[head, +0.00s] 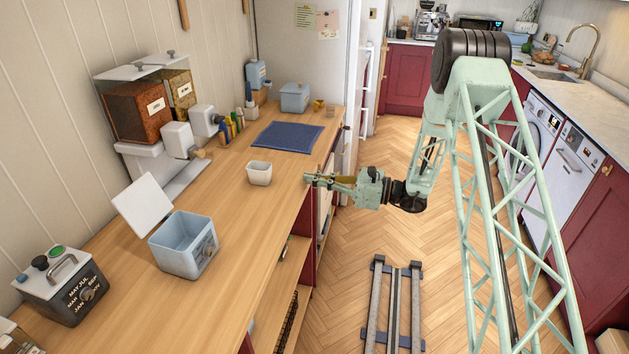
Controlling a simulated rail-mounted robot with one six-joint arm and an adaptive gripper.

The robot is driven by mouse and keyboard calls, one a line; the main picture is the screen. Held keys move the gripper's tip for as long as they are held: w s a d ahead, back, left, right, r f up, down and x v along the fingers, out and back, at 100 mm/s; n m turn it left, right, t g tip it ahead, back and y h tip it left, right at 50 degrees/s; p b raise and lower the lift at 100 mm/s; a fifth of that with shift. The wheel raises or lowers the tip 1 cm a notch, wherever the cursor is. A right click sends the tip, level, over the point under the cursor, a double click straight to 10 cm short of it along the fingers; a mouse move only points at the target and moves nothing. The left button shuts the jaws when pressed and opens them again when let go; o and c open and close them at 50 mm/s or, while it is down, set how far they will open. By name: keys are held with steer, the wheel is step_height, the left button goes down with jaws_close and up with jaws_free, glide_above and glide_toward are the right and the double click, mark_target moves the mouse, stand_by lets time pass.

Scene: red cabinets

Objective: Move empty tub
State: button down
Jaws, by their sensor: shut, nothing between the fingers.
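A small white tub (259,174) stands upright on the wooden counter (225,215), near its right edge. Its open top shows and nothing is seen inside. A larger light-blue container (184,247) stands nearer on the counter, with its white lid (143,204) tipped up; it also looks empty. My gripper (307,178) is at the counter's right edge, pointing left toward the white tub. It is shut and empty, a short gap to the tub's right, touching nothing that I can see.
A dark blue mat (287,137) lies beyond the tub, with a lidded blue-grey box (294,97) behind it. Dispensers with brown contents (140,110) stand along the wall. A dial box (66,286) is at the near left. Bare counter surrounds the tub; floor rails (394,305) lie at right.

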mark_target(271, 172)
steer(key=b+x, duration=0.2)
steer(key=x, duration=0.9)
steer(key=shift+a, duration=0.2)
steer(key=shift+w, duration=0.1)
